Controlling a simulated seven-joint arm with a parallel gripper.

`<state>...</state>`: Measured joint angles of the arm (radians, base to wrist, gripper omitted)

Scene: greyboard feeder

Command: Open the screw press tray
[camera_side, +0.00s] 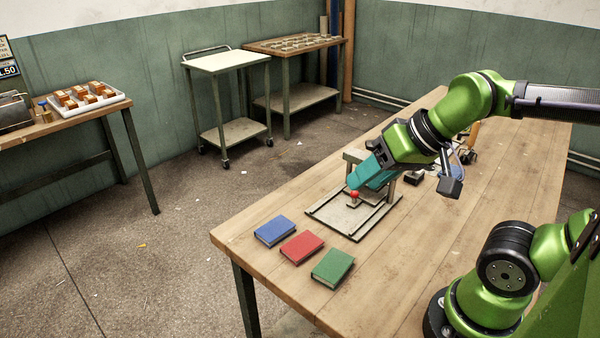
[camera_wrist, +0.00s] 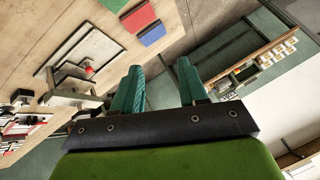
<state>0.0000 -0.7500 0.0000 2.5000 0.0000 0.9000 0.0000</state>
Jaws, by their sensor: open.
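The screw press (camera_side: 355,157) stands on the wooden table, with a flat grey base and rails in front of it. Its tray (camera_side: 338,216) lies low on this base; how far it is slid out I cannot tell. A red knob (camera_side: 354,194) stands upright at the tray, close to the press frame. My gripper (camera_side: 362,178) has teal fingers and hangs by the press, above the knob in the side view, partly hiding the frame. In the wrist view my gripper (camera_wrist: 158,76) is open and empty, and the red knob (camera_wrist: 89,71) shows left of both fingers, not between them.
Blue (camera_side: 274,231), red (camera_side: 302,247) and green (camera_side: 332,267) books lie in a row on the table (camera_side: 400,290) in front of the press. Small dark items (camera_side: 414,175) lie behind my gripper. The table's right part is largely clear.

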